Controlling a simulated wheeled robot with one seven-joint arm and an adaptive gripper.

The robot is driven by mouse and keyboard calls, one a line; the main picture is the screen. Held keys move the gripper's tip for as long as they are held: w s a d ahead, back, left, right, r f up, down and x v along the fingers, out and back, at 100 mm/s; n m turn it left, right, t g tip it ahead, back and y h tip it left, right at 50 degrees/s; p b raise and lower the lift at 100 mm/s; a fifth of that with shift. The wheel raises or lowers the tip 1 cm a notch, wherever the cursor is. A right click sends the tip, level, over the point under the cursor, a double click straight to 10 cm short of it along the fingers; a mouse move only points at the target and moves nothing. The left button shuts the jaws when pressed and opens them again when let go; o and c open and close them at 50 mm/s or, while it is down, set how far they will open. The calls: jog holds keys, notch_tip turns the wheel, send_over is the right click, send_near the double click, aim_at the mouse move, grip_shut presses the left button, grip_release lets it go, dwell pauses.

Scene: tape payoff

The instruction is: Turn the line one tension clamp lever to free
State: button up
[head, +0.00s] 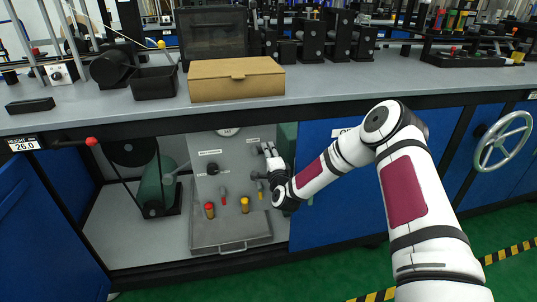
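A grey control panel (228,228) stands tilted in the open bay under the bench. The labels are too small to read, so I cannot tell which control is the line one tension clamp lever. My gripper (265,164) is at the panel's right side, in front of its upper right part, and hides some of it. Its fingers are too small to tell open from shut, and contact is unclear.
A red-tipped rod (91,141) juts out at the bay's left. A green cylinder (155,190) stands left of the panel. The grey bench top (130,105) overhangs the bay and holds a brown box (236,79). A blue door (345,205) is right of the bay.

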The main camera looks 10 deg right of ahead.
jog(key=s, duration=1.2)
jog(key=shift+r, duration=0.1)
